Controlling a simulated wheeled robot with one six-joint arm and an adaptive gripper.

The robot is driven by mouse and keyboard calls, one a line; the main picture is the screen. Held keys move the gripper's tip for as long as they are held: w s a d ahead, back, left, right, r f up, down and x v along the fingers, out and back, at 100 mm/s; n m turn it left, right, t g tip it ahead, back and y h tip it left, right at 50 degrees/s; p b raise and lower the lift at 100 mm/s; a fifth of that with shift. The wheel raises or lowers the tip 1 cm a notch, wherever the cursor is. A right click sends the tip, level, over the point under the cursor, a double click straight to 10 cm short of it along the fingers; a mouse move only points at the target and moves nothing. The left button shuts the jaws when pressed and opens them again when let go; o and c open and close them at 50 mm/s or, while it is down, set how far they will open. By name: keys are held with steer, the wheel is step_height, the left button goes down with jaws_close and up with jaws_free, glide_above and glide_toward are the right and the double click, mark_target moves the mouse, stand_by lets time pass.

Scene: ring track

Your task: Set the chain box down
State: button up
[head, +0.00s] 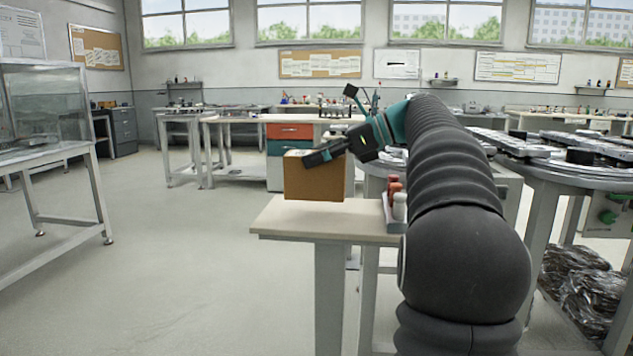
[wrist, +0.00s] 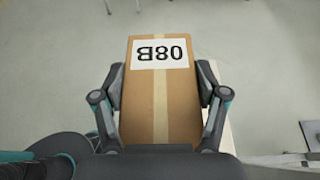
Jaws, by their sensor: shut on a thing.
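The chain box is a brown cardboard box (head: 314,183) at the middle of the head view, at the left part of a small pale-topped table (head: 285,222). Whether its bottom touches the tabletop, I cannot tell for sure. My gripper (head: 308,160) is shut on the box near its top. In the wrist view the box (wrist: 158,115) lies between my two fingers (wrist: 158,95), with a pale tape strip and a white label reading 08B, upside down.
A small tray with red and white bottles (head: 396,198) stands at the table's right side. A round table with metal parts (head: 560,160) is at the right. A glass-sided case on a stand (head: 45,105) is at the left. The floor at left is clear.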

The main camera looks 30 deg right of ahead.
mark_target(317, 174)
steer(key=shift+f+b, duration=0.75)
steer(key=shift+f, duration=1.15)
steer(key=shift+f, duration=0.15)
steer(key=o, duration=1.8)
steer(key=shift+f, duration=0.1)
steer(key=shift+s+d+r, duration=0.1)
steer(key=shift+r, duration=0.15)
steer(key=p+v, duration=0.3)
steer(key=v, duration=0.8)
steer(key=shift+s+d, duration=0.2)
steer(key=shift+s, duration=0.05)
